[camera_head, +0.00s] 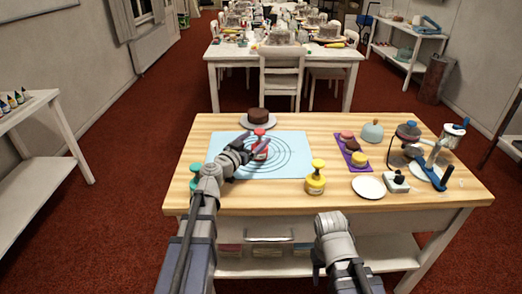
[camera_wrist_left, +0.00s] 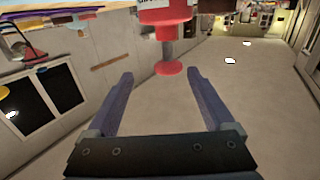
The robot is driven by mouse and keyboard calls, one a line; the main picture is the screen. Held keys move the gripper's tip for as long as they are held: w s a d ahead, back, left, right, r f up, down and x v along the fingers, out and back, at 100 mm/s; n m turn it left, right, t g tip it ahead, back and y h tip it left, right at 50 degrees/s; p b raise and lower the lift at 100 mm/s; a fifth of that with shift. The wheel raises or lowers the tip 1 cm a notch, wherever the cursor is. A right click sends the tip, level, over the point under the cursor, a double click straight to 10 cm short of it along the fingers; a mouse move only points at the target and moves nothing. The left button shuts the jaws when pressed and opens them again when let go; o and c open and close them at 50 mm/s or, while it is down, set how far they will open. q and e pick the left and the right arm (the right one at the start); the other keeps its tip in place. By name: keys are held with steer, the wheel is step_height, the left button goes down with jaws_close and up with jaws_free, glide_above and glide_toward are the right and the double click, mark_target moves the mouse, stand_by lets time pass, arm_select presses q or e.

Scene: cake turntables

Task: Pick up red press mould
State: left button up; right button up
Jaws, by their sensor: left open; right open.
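The red press mould (camera_head: 261,150) stands on the blue ringed mat (camera_head: 292,165) on the wooden table. My left gripper (camera_head: 258,142) is open around or just short of it in the head view; its fingers partly cover the mould. Nothing is held. My right arm is low at the front, and its gripper fingers are not visible.
A yellow press mould (camera_head: 316,180) stands by the mat's right corner. A teal one (camera_head: 195,170) is beside my left arm. A chocolate cake (camera_head: 258,115) sits behind the mat.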

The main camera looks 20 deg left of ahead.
mark_target(262, 129)
arm_select(q)
steer(key=shift+w+a+y, duration=0.3)
steer(key=shift+w+a, duration=0.15)
steer(key=shift+w, duration=0.1)
steer(key=shift+x, duration=3.85)
steer(key=shift+s, duration=0.1)
steer(key=shift+c, duration=0.3)
jaws_close()
